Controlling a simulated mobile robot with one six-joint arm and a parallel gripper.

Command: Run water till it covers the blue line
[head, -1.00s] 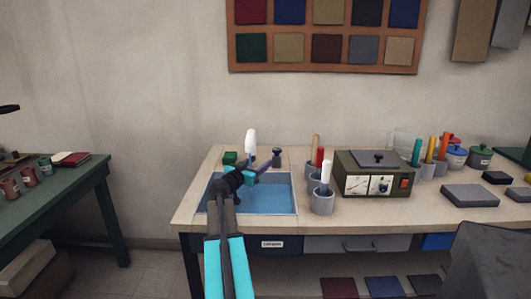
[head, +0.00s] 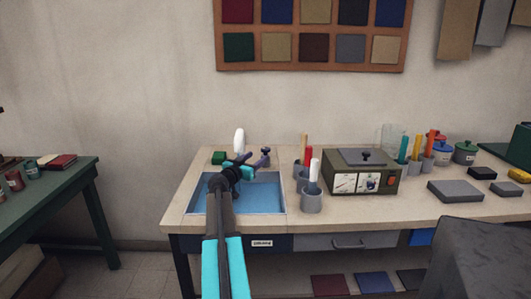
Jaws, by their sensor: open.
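A sink (head: 270,205) is set into the left part of the worktop, and its inside looks blue. I cannot tell water from basin, and I cannot make out a blue line. A white-topped upright piece (head: 239,139), which looks like the tap, stands behind the sink. A small dark knob (head: 265,154) stands to its right, at the back edge. My gripper (head: 251,161) is open and empty over the back of the sink, close in the picture to the knob; I cannot tell whether they touch. My arm hides the middle and left of the sink.
Grey pots (head: 311,201) with tools stand right of the sink, beside a dark box-shaped device (head: 361,173). A flat grey slab (head: 455,191) lies further right. A green table (head: 55,190) stands apart at left.

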